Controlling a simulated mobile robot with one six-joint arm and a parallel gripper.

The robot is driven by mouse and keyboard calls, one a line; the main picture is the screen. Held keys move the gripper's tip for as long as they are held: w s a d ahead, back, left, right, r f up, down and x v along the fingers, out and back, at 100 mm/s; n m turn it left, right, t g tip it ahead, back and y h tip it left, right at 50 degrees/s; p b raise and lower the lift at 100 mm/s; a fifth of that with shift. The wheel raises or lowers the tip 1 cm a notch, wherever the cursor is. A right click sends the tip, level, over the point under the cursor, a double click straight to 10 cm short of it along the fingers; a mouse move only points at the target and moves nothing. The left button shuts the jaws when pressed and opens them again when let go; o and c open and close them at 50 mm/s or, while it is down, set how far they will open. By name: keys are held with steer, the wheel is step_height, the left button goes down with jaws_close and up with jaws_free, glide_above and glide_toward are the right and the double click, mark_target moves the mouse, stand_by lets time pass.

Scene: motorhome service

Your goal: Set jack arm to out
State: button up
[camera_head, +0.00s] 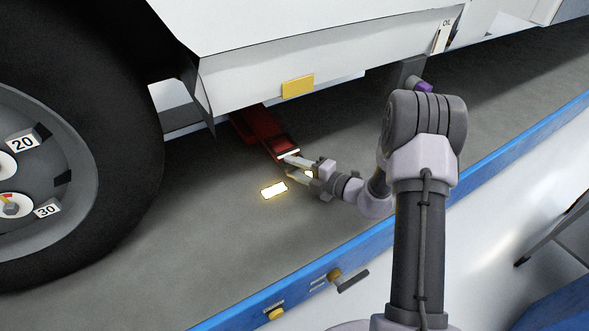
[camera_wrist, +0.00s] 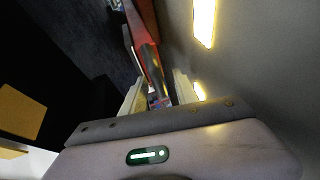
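The red jack arm (camera_head: 265,135) reaches out from under the white vehicle body, just above the grey floor. In the wrist view the red arm (camera_wrist: 148,58) runs away from me between the lines of my fingers. My gripper (camera_head: 290,166) is at the arm's outer end, low under the vehicle's side. In the wrist view my gripper (camera_wrist: 160,92) has its two pale fingers apart, with the arm's end between or just beyond them. I cannot tell whether either finger touches it. A glowing rectangular mark (camera_head: 274,190) lies on the floor beside my gripper.
A large black tyre (camera_head: 125,120) with numbered tags stands at the left. The vehicle's white skirt (camera_head: 270,65) with a yellow plate (camera_head: 298,86) hangs above the jack arm. A blue edge strip (camera_head: 300,290) with a knob and lever borders the floor. Grey floor around the mark is clear.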

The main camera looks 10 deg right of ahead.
jaws_close()
steer(key=shift+s+f, duration=0.15)
steer(key=shift+s, duration=0.05)
stand_by(1.2)
